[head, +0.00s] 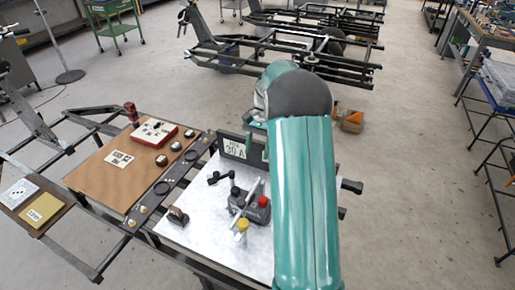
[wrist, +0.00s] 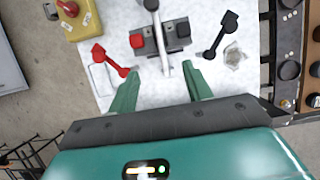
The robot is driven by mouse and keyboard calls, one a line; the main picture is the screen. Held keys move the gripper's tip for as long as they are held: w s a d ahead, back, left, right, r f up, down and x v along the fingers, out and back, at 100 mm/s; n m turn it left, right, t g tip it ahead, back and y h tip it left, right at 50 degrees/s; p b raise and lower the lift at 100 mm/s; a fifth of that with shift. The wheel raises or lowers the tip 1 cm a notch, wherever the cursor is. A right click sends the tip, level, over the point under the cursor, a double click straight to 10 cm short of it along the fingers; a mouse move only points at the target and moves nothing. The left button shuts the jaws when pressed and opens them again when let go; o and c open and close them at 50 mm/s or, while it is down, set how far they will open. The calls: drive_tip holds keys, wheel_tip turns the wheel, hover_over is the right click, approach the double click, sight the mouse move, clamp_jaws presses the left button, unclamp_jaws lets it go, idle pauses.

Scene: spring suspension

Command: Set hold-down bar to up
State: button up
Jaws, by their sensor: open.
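A pale metal bar (wrist: 160,48), which looks like the hold-down bar, belongs to a clamp-like fixture (wrist: 178,38) on a light metal plate. It runs between a red-topped and a dark block in the wrist view. In the head view the bar (head: 252,190) slants above the dark fixture (head: 258,212). My gripper (wrist: 163,76) is open in the wrist view, with its teal fingers on either side of the bar's near end. I cannot tell whether they touch it. In the head view my arm hides most of the gripper and the plate's right part.
A red lever (wrist: 110,62) and a black lever (wrist: 222,38) flank the fixture. A yellow box (wrist: 84,22) with a red knob is at upper left. An upright label plate (head: 236,148) stands at the plate's back edge. A brown board (head: 112,165) lies left.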

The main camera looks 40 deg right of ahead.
clamp_jaws()
idle(0.5)
idle(0.8)
unclamp_jaws()
drive_tip(key=shift+r, duration=0.1)
drive_tip(key=v, duration=1.3)
drive_tip(key=shift+r, duration=0.35)
drive_tip(key=shift+d, duration=0.1)
drive_tip(key=shift+c, duration=0.4)
